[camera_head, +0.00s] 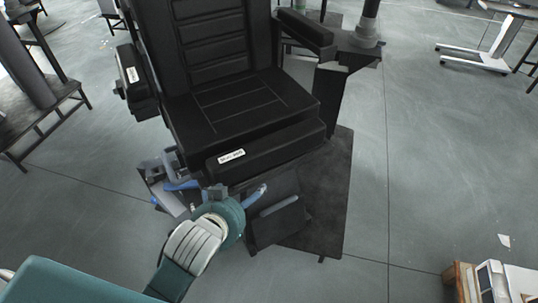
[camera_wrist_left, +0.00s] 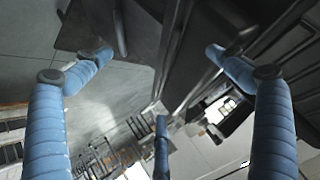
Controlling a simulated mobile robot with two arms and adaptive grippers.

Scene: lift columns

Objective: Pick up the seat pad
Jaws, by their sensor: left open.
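The black chair seat (camera_head: 235,105) has a quilted top. A thick black pad (camera_head: 280,146) with a small white label runs along its front edge; the label is too small to read surely, and I take this to be the seat pad. My left gripper (camera_head: 217,190) is open and empty, just below and in front of the pad's left part, with its blue fingers spread. In the left wrist view the open blue fingers (camera_wrist_left: 158,75) face dark chair parts (camera_wrist_left: 185,45), and nothing is held. Whether a finger touches the chair cannot be told. My right gripper is out of view.
The chair stands on a dark floor plate (camera_head: 330,215), with a black armrest (camera_head: 305,28) and a labelled side block (camera_head: 135,82). A dark bench (camera_head: 40,115) is at left. A wooden box (camera_head: 465,283) is at bottom right.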

